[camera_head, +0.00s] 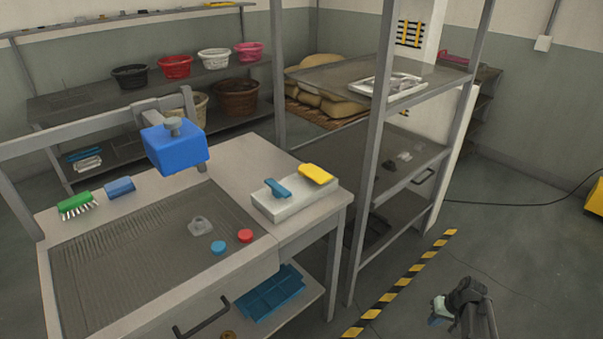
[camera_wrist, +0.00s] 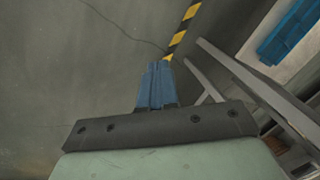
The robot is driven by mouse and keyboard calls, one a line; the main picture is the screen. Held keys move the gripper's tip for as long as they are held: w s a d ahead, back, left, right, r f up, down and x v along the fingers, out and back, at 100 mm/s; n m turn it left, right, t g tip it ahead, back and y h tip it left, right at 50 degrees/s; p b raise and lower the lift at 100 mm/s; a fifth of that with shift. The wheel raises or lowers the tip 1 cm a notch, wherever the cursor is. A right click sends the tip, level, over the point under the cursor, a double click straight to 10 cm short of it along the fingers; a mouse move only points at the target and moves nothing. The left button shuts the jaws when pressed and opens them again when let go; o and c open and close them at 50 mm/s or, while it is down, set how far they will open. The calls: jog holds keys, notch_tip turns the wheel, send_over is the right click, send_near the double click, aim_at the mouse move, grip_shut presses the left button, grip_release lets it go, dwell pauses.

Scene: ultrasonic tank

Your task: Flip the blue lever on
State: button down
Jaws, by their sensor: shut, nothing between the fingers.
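The blue lever (camera_head: 277,188) sits on the left part of a white switch box (camera_head: 295,207) on the right end of the workbench. A yellow lever (camera_head: 316,174) sits to its right on the same box. I cannot tell the lever's on or off position from its angle. My gripper (camera_head: 435,321) is low at the bottom right of the head view, over the floor, well apart from the box. In the wrist view its blue fingers (camera_wrist: 155,72) are closed together with nothing between them. The levers are not in the wrist view.
The workbench (camera_head: 240,165) holds a blue block on a tap (camera_head: 174,148), a green brush (camera_head: 76,204), a blue sponge (camera_head: 120,187), and red (camera_head: 245,236) and blue (camera_head: 218,247) caps. A shelf post (camera_head: 372,170) stands right of the box. Open floor lies between gripper and bench.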

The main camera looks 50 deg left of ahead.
jog(key=w+a+r+n+y, duration=0.2)
jog(key=w+a+r, duration=0.1)
jog(key=a+r, duration=1.05)
jog(key=w+a+r+n+y, duration=0.2)
jog(key=w+a+r, duration=0.2)
jog(key=a+r, duration=0.95)
jog(key=s+a+r+n+g, duration=0.1)
jog(key=s+a+r, duration=0.15)
jog(key=a, duration=0.45)
jog(key=s+a+r+y, duration=0.1)
jog(key=a+r, duration=0.3)
jog(key=a, duration=0.3)
jog(key=s+a+r+n+g, duration=0.1)
jog(key=s+a+r, duration=0.15)
jog(key=a, duration=0.45)
jog(key=s+a+r+n+h, duration=0.1)
jog(key=s+r, duration=0.1)
jog(key=s+a+r+n+g+h, duration=0.1)
jog(key=s+a+r+n, duration=0.1)
jog(key=s+r, duration=0.1)
jog(key=s+a+r+n+g+h, duration=0.1)
jog(key=s+a+r+n, duration=0.1)
jog(key=s, duration=0.1)
jog(key=shift+s+r, duration=0.15)
jog(key=shift+r, duration=0.1)
jog(key=shift+s+r+n+g, duration=0.3)
jog(key=shift+s+n, duration=0.1)
jog(key=shift+n, duration=0.1)
jog(key=shift+f, duration=0.1)
